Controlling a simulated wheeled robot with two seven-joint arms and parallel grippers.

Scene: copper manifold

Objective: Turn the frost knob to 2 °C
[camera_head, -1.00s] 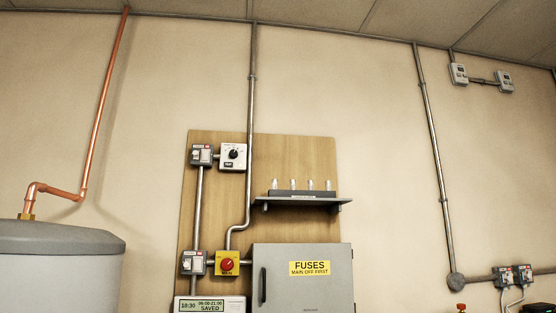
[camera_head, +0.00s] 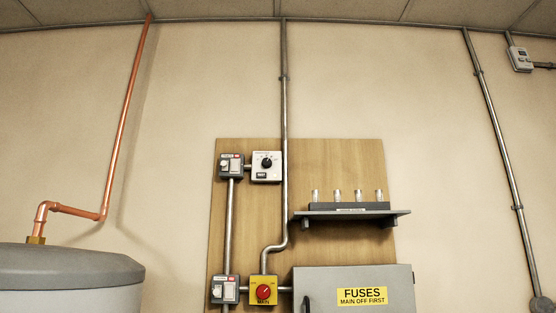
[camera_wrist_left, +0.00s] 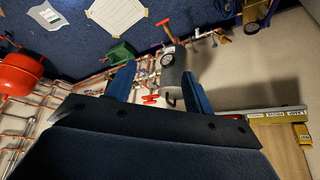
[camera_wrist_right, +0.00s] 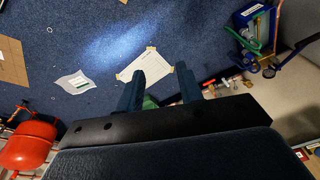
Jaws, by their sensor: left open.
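A white control box (camera_head: 260,175) with a round black knob (camera_head: 267,162) is mounted near the top left of the wooden board; its scale is too small to read. Neither gripper shows in the head view. In the left wrist view my left gripper (camera_wrist_left: 156,72) is open, with nothing between its fingers. In the right wrist view my right gripper (camera_wrist_right: 160,70) has its fingers apart and holds nothing. The knob does not show clearly in either wrist view.
A grey switch (camera_head: 231,165) sits left of the control box, and a vertical conduit (camera_head: 284,120) runs close on its right. Below are a red-on-yellow main switch (camera_head: 263,291), a shelf (camera_head: 350,215) with fuses and a grey fuse cabinet (camera_head: 312,280). A tank (camera_head: 70,268) stands left.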

